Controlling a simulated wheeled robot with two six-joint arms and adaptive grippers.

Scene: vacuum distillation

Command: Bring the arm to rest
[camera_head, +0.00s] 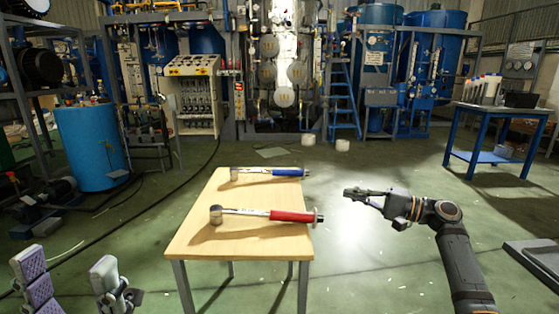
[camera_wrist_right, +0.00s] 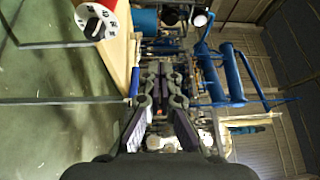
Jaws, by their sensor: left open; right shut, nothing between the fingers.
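My right arm reaches in from the right, and its gripper (camera_head: 362,194) is shut and empty, held out in the air to the right of the wooden table (camera_head: 215,188). The right wrist view shows the same gripper (camera_wrist_right: 163,75) with its fingers together and nothing between them. My left gripper (camera_head: 68,262) is at the lower left corner, its two padded fingers wide apart and empty. The rest of the left arm is out of view. Neither gripper touches the table or anything on it.
A blue-handled hammer-like tool (camera_head: 270,172) and a red-handled one (camera_head: 265,214) lie on the table, handle ends over its right edge. A blue workbench (camera_head: 486,158) stands at the right, a blue drum (camera_head: 92,148) at the left. Green floor is open around the table.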

